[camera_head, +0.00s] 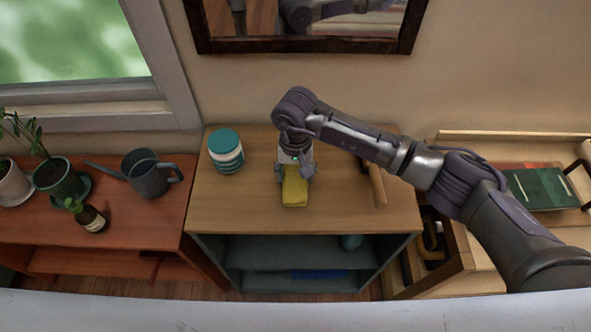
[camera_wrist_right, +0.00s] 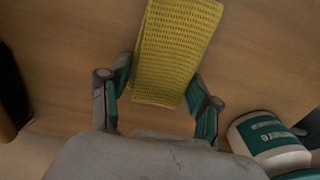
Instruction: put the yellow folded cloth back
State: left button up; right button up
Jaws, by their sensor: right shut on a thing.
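The yellow folded cloth (camera_head: 294,190) is at the middle of the light wooden cabinet top (camera_head: 240,205). My right gripper (camera_head: 296,174) is shut on the cloth's near-wrist end, pointing down from above. In the right wrist view the cloth (camera_wrist_right: 178,50) has a waffle texture and sits between the two fingers (camera_wrist_right: 160,100). The wood surface is behind it. I cannot tell whether the cloth touches the top or is just above it. My left gripper is not in view.
A teal-lidded white jar (camera_head: 226,152) stands left of the cloth. A wooden-handled item (camera_head: 377,183) lies to the right, partly under my arm. A watering can (camera_head: 148,174) and plants are on the red-brown shelf at left. A green book (camera_head: 543,188) lies far right.

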aim_at(295, 172)
jog(key=shift+f+b, duration=0.2)
jog(key=shift+b, duration=0.15)
jog(key=o, duration=0.9)
jog(key=shift+r, duration=0.1)
jog(key=shift+r, duration=0.1)
jog(key=shift+r+p, duration=0.2)
jog(key=shift+p, duration=0.25)
jog(key=shift+r+b, duration=1.45)
jog(key=shift+r, duration=4.4)
